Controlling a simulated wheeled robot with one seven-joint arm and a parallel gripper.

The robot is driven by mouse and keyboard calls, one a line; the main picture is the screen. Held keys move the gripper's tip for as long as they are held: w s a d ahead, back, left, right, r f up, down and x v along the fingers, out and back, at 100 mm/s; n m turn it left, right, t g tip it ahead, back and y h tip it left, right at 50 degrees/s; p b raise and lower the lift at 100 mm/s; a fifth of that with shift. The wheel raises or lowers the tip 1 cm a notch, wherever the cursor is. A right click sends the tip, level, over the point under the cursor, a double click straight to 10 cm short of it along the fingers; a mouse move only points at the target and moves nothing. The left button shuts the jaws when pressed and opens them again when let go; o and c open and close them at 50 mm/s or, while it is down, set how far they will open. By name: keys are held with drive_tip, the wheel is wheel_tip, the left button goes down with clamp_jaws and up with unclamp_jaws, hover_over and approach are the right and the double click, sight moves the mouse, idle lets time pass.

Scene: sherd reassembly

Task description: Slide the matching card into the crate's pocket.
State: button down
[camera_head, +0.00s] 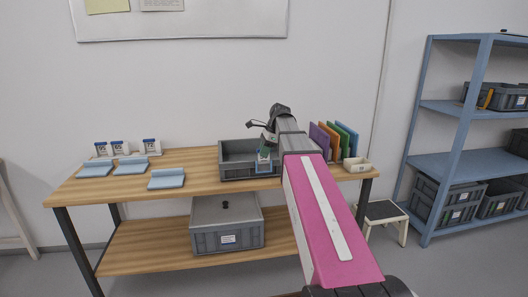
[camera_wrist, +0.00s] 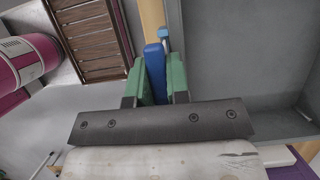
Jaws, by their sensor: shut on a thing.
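My gripper (camera_head: 267,150) is at the front side of the grey crate (camera_head: 234,174) on the table. In the wrist view its green fingers (camera_wrist: 156,78) are shut on a blue card (camera_wrist: 154,62), seen edge-on. In the head view the held card (camera_head: 263,156) is a small white and blue patch just in front of the crate's front wall. The crate's grey inside (camera_wrist: 235,60) fills the right of the wrist view. A light blue piece (camera_wrist: 168,34) shows just beyond the card. I cannot make out the pocket or whether the card is in it.
Cards marked 95 (camera_head: 101,149), 65 (camera_head: 118,148) and 72 (camera_head: 151,146) stand at the table's back left. Light blue holders (camera_head: 166,179) lie before them. Coloured folders (camera_head: 345,139) and a small cream tray (camera_head: 357,164) are at right. A lidded crate (camera_head: 226,238) is below.

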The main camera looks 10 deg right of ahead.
drive_tip(key=shift+f, duration=0.7)
drive_tip(key=shift+f, duration=0.15)
drive_tip(key=shift+f, duration=0.25)
drive_tip(key=c, duration=1)
unclamp_jaws()
drive_tip(key=v, duration=1)
drive_tip(key=shift+d+r, duration=0.1)
drive_tip(key=shift+r, duration=0.3)
